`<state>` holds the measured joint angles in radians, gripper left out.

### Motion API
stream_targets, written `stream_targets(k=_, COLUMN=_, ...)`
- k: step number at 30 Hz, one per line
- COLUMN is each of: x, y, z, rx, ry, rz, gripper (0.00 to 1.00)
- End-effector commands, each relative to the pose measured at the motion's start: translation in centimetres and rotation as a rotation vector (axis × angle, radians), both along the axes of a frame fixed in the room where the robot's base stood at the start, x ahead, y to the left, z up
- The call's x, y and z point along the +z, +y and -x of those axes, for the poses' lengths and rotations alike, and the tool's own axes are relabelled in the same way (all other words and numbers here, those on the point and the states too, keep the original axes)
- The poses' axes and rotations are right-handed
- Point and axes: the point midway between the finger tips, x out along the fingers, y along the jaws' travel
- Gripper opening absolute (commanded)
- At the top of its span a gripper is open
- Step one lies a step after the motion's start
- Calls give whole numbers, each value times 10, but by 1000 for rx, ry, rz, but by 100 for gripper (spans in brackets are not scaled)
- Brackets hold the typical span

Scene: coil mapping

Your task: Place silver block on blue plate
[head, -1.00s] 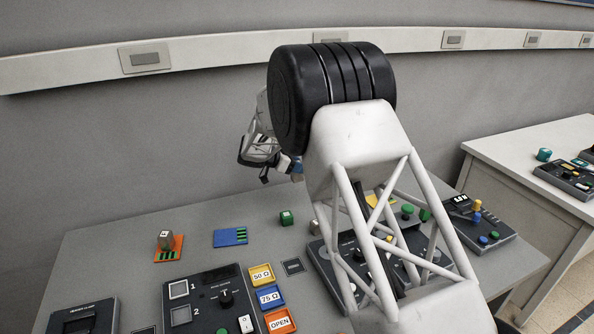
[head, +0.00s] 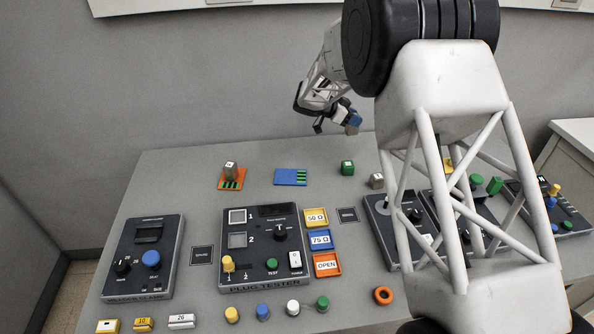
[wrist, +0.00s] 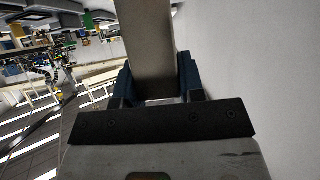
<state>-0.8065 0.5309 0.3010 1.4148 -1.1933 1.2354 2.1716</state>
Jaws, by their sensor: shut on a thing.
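My gripper (head: 350,121) is raised above the back of the table, near the wall. In the wrist view its dark blue fingers (wrist: 158,82) are shut on a plain grey block (wrist: 152,45); the head view hardly shows this block. The blue plate (head: 284,178), with green stripes at its right, lies flat and bare on the table, below and left of my gripper. A grey block (head: 230,168) stands on an orange plate (head: 224,184) to its left. Another grey block (head: 376,180) stands on the table to the right, beside my arm.
A green cube (head: 347,168) stands right of the blue plate. A plug tester (head: 262,250) and labelled trays (head: 317,218) are in front. A dark meter box (head: 148,250) stands at left. My arm covers part of the panels at right.

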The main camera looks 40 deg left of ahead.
Motion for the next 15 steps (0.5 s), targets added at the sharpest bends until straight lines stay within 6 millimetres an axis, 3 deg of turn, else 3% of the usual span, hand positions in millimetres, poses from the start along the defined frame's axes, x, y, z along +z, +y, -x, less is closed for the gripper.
stream_targets(k=15, x=7, y=73, z=146, rx=213, ry=0, rz=0, gripper=4)
